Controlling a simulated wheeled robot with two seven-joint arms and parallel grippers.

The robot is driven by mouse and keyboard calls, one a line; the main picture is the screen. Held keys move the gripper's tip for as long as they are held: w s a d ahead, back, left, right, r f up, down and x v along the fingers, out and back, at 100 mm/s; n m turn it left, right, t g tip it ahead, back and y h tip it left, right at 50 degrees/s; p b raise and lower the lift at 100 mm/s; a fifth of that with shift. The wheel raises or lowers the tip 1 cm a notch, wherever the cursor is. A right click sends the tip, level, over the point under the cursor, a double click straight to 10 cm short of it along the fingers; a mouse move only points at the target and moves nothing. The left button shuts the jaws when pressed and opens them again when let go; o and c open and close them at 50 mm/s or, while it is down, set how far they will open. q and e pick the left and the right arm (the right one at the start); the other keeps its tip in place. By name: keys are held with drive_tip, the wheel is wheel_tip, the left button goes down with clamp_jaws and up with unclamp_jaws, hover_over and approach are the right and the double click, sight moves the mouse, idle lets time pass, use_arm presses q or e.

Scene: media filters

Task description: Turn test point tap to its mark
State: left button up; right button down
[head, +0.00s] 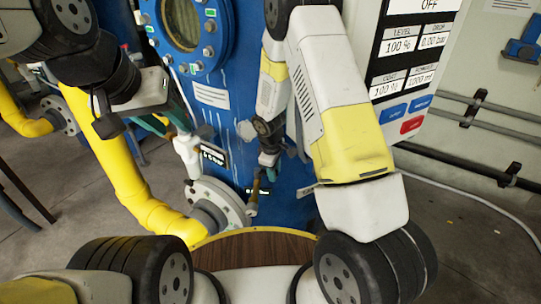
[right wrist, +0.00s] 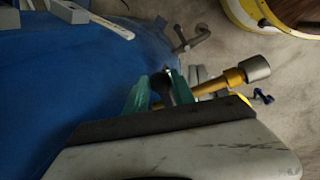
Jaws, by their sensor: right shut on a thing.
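The test point tap (head: 254,193) is a small brass-coloured fitting low on the blue vessel, below my right gripper (head: 268,158). In the right wrist view the brass body (right wrist: 224,80) ends in a grey cylinder and runs right from between the teal fingers. My right gripper (right wrist: 163,88) is shut on a dark part of the tap, mostly hidden between its fingers. A small dark plate with light marks (head: 259,189) sits beside the tap; I cannot read the mark. My left gripper (head: 155,128) is open, with teal fingers apart, left of the vessel and clear of the tap.
The blue vessel (head: 240,110) fills the middle. A white fitting (head: 187,150) and a flange (head: 218,200) with a yellow pipe (head: 120,170) stand to the left. A control panel (head: 408,70) is at the right.

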drive_tip(key=c, duration=1.1)
unclamp_jaws()
drive_tip(key=shift+o, duration=0.2)
wheel_tip(320, 180, up, 8)
drive_tip(key=s, duration=0.1)
drive_tip(key=shift+s+a+f, duration=0.15)
drive_tip(key=shift+a+f, duration=0.05)
drive_tip(key=shift+a, duration=0.15)
